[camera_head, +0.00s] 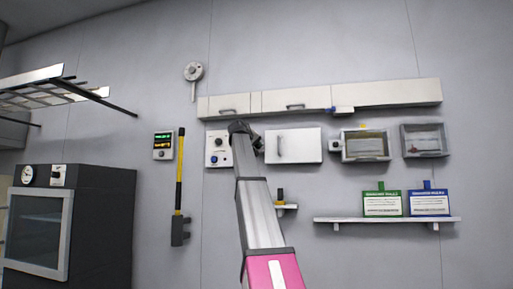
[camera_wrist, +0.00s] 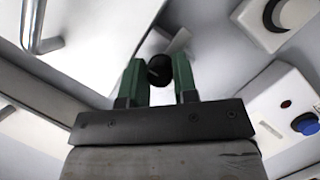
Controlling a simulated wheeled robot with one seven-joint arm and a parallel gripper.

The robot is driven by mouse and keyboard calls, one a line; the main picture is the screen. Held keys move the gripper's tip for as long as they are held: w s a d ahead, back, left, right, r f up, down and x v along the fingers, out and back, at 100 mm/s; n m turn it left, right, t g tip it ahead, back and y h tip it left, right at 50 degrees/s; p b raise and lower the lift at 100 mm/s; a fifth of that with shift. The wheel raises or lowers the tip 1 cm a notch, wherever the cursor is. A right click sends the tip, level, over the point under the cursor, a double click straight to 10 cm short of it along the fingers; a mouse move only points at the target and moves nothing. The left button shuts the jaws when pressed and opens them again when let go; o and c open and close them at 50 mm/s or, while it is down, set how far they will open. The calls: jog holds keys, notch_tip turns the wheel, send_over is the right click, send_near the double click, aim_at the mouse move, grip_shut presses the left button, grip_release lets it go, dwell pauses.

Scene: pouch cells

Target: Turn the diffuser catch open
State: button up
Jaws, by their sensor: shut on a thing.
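My gripper (camera_wrist: 159,78) has its two green fingers on either side of a small round black knob and is shut on it. The knob, which looks like the diffuser catch (camera_wrist: 159,68), sits against a pale surface in the wrist view. Its turn angle cannot be told. In the head view my gripper (camera_head: 243,128) is just below the long white wall cabinet (camera_head: 355,98), and the arm hides the catch there.
A white control box (camera_head: 217,158) with a dark knob and blue button is close on the left. A white door with a bar handle (camera_head: 293,146) is close on the right. A shelf (camera_head: 345,220) holds green and blue boxes lower right.

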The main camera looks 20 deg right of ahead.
jog(key=shift+f, duration=0.1)
jog(key=o, duration=0.9)
jog(key=shift+o, duration=0.2)
jog(key=v, duration=1.1)
jog(key=shift+d, duration=0.1)
